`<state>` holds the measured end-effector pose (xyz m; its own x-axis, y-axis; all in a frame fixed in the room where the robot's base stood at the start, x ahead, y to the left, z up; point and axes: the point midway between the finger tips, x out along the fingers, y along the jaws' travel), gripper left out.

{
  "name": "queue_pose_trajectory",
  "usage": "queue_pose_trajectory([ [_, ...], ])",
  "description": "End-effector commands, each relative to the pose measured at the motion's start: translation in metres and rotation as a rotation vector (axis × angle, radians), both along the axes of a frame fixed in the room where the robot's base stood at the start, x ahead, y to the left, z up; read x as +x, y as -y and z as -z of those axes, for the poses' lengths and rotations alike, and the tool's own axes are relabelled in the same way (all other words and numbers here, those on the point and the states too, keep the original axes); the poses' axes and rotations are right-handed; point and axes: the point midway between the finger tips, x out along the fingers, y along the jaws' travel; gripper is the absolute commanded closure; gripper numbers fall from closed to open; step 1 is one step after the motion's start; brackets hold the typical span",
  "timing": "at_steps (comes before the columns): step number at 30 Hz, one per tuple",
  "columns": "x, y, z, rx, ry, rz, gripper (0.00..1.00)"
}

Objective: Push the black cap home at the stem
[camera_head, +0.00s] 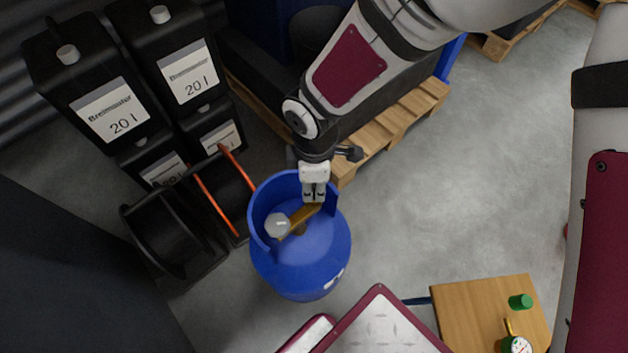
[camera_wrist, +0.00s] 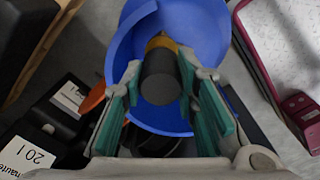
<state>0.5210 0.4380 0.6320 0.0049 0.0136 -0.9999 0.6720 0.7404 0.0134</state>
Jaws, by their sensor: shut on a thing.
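The blue gas cylinder (camera_head: 318,262) stands upright on the floor, its raised collar open on one side. A brass valve (camera_head: 303,213) with a grey round knob (camera_head: 277,225) sits inside the collar. My gripper (camera_head: 313,200) reaches down to the valve's outer end at the collar. In the wrist view its teal fingers are shut on the black cap (camera_wrist: 160,78). The cap lines up with the brass stem (camera_wrist: 160,42) behind it. The cap hides the stem's end, so I cannot tell how far on it sits. In the head view the gripper hides the cap.
Black 20 l canisters (camera_head: 110,112) and cable reels (camera_head: 165,235) stand to the left. A wooden pallet (camera_head: 400,125) lies behind the cylinder. A wooden table (camera_head: 470,310) with green items is at lower right. Grey floor is clear to the right.

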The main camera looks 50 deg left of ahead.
Motion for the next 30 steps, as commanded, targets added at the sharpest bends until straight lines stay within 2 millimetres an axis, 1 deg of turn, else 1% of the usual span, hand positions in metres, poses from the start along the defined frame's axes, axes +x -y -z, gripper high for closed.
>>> queue_pose_trajectory([
  [18, 0.000, 0.000, 0.018, 0.000, 0.000, 0.000, 0.87],
  [30, 0.000, 0.000, 0.019, 0.000, 0.000, 0.000, 0.87],
])
